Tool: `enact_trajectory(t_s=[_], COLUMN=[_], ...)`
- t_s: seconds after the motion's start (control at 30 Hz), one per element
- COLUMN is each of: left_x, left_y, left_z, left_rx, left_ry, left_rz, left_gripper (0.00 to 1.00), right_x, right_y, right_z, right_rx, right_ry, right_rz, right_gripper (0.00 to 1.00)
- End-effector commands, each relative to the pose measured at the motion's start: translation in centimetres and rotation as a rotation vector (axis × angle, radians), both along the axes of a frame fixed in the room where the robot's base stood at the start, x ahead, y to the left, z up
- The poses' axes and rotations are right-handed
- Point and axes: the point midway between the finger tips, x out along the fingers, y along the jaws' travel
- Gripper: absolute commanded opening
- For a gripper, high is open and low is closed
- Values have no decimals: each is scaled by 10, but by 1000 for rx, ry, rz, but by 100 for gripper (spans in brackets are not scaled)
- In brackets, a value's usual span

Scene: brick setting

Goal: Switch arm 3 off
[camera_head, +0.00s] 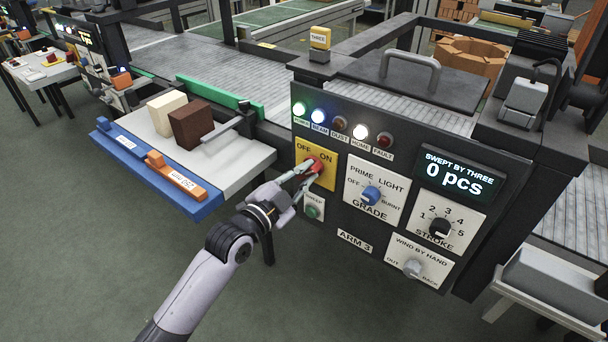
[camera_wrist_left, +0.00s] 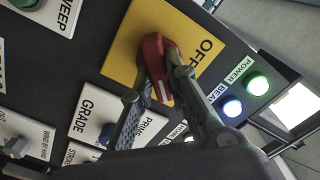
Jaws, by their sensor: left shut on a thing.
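The main switch is a red knob (camera_head: 318,164) on a yellow plate (camera_head: 327,182) marked OFF and ON, at the left of the dark ARM 3 panel. My left gripper (camera_head: 303,172) is shut on the knob, with its fingers on either side. In the left wrist view, the red knob (camera_wrist_left: 153,50) stands between the fingers of my left gripper (camera_wrist_left: 160,80). Its white mark lies toward the ON side; a finger hides the ON label there. Green POWER (camera_head: 299,109) and blue BEAM (camera_head: 319,116) lamps are lit. My right gripper is not in view.
Close by are a green SWEEP button (camera_head: 313,211), the blue GRADE knob (camera_head: 371,195), the STROKE knob (camera_head: 439,229) and the WIND BY HAND knob (camera_head: 412,267). A display (camera_head: 458,177) reads 0 pcs. A side table (camera_head: 240,160) with cream and brown blocks stands left.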

Motion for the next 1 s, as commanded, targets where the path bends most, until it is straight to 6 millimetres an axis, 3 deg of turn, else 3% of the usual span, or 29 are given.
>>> enact_trajectory(t_s=[0.43, 1.0], left_x=[0, 2], left_y=[0, 2], left_z=[2, 3], left_rx=[-106, -527], left_ry=[79, 384], left_rz=[-1, -1], left_gripper=[0, 0], right_x=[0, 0], right_y=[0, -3], right_z=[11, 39], right_rx=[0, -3], right_ry=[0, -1], right_rz=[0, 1], right_gripper=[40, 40])
